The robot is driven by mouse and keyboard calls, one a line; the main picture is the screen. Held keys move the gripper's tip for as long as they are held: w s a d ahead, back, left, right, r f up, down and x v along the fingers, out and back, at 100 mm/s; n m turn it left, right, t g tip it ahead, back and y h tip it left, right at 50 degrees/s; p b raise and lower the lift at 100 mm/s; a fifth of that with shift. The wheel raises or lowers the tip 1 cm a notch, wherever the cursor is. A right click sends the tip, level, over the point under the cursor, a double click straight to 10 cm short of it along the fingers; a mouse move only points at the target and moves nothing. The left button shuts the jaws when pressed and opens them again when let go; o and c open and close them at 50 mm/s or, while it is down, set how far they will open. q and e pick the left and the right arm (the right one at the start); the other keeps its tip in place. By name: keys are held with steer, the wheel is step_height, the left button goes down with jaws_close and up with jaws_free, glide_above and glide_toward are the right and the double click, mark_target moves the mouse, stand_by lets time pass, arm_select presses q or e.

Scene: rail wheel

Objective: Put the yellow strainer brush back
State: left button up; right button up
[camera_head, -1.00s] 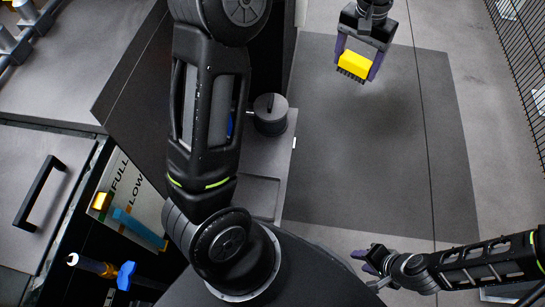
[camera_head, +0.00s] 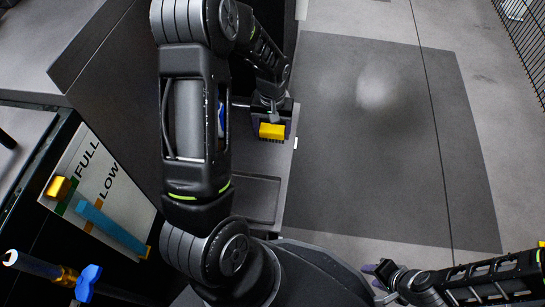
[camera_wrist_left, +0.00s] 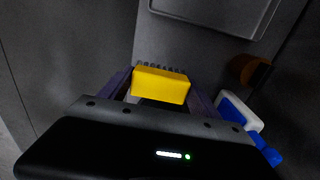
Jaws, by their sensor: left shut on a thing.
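The yellow strainer brush (camera_head: 272,131) is a small yellow block with dark bristles. My left gripper (camera_head: 271,118) is shut on it and holds it over the grey shelf (camera_head: 236,174) beside the dark cabinet. In the left wrist view, the brush (camera_wrist_left: 160,85) sits between the purple fingers of my left gripper (camera_wrist_left: 160,92), bristles pointing away from the wrist. I cannot tell whether the brush touches the shelf. My right gripper (camera_head: 378,280) is at the lower right, empty, and its fingers look apart.
The shelf's shallow rectangular recess (camera_head: 262,196) also shows in the left wrist view (camera_wrist_left: 215,14). A blue-and-white item (camera_wrist_left: 243,116) and a brown round thing (camera_wrist_left: 248,70) lie to its right. A FULL/LOW gauge panel (camera_head: 110,190) is at left. The floor mat (camera_head: 400,150) is clear.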

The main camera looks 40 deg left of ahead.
arm_select(q)
steer(key=b, duration=0.2)
glide_above(272, 155)
step_height(272, 155, down, 4)
steer(key=shift+f, duration=0.45)
steer(key=shift+f, duration=0.1)
steer(key=shift+w+f+b, duration=0.1)
steer(key=shift+f+b, duration=1.15)
steer(key=shift+f, duration=1.15)
steer(key=shift+f, duration=0.15)
steer(key=o, duration=1.3)
